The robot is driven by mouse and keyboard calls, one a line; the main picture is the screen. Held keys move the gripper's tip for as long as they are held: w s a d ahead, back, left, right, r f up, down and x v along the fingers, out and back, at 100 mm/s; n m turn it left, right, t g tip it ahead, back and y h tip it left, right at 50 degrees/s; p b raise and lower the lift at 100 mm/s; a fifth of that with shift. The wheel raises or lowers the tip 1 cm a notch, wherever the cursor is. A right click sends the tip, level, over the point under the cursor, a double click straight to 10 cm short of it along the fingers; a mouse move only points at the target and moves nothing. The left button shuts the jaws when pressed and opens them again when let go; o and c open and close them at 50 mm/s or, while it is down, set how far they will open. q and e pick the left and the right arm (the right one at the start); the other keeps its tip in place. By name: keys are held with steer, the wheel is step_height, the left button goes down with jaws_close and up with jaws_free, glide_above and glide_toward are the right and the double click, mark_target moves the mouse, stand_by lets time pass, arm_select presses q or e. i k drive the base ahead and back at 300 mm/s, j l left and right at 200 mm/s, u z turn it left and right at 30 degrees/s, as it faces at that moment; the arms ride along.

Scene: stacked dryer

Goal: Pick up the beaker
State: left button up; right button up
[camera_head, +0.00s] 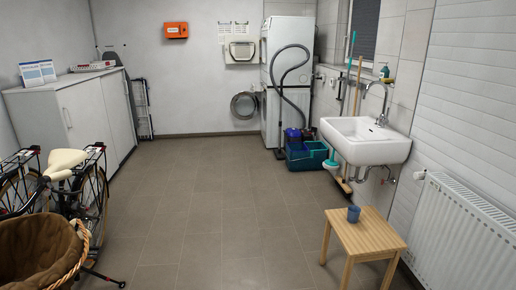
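A small blue-grey cup-shaped vessel (353,214), which looks like the beaker, stands upright on a light wooden stool (372,238) at the lower right. Nothing touches it apart from the stool top. Neither of my grippers shows in the head view.
A white sink (365,140) hangs on the right wall behind the stool, with a radiator (460,232) to the right. A bicycle (60,185) with a wicker basket (75,262) stands at the left, before a white cabinet (85,112). The middle of the tiled floor (215,205) is clear.

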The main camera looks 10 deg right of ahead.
mark_target(353, 214)
steer(key=i+z, duration=0.15)
steer(key=i, duration=0.35)
steer(key=i+j+z, duration=0.15)
steer(key=i, duration=0.35)
steer(key=i+j+z, duration=0.15)
steer(key=i, duration=0.35)
steer(key=i+j+z, duration=0.15)
steer(key=i, duration=0.35)
steer(key=j, duration=0.1)
